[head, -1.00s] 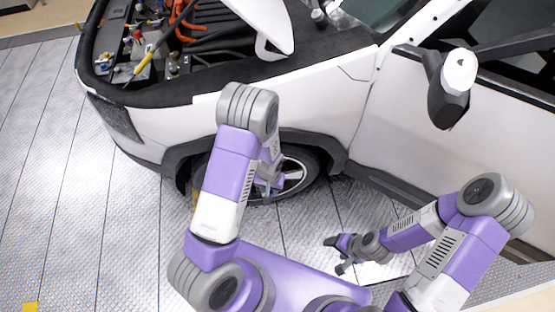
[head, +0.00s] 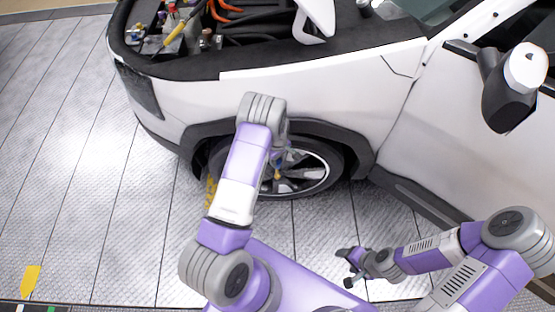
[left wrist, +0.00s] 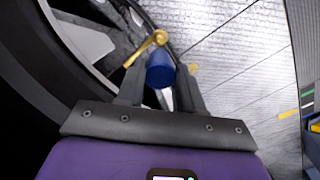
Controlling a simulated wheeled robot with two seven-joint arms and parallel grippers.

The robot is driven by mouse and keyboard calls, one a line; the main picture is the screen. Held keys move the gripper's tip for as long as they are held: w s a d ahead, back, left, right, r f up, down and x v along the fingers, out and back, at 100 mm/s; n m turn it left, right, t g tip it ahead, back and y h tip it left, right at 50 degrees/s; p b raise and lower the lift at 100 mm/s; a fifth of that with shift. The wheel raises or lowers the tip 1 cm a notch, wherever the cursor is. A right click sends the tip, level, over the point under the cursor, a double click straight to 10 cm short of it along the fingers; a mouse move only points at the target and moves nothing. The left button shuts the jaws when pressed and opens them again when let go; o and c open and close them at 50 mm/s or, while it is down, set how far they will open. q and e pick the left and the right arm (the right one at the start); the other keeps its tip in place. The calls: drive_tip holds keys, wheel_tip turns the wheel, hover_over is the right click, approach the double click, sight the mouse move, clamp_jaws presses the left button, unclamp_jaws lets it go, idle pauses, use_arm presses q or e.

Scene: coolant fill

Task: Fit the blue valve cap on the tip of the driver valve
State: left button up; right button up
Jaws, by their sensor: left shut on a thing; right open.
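The blue valve cap (left wrist: 160,70) shows between the fingers of my left gripper (left wrist: 161,82) in the left wrist view, and the gripper is shut on it. The brass-coloured driver valve (left wrist: 153,44) shows just past the cap at the wheel rim. Cap and valve overlap in this view; I cannot tell whether they touch. In the head view my left gripper (head: 281,160) is in front of the car's front wheel (head: 318,172), partly hidden by my arm. My right gripper (head: 350,267) is open and empty above the floor, to the right.
The white car (head: 330,95) fills the back, its engine bay (head: 262,28) open. The wheel's dark spokes and tyre lie close to my left gripper. A yellow floor mark (head: 30,281) is at lower left.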

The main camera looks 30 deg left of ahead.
sight(278, 167)
use_arm(q)
drive_tip(key=shift+f, duration=0.1)
drive_tip(key=shift+f+b, duration=2.4)
drive_tip(key=shift+f, duration=0.45)
drive_tip(key=shift+f+b, duration=1.45)
drive_tip(key=shift+b, duration=0.05)
drive_tip(key=shift+r, duration=0.2)
drive_tip(key=shift+r+p, duration=0.8)
drive_tip(key=shift+r, duration=0.2)
idle(1.0)
drive_tip(key=shift+f+b, duration=1.15)
drive_tip(key=shift+f, duration=0.1)
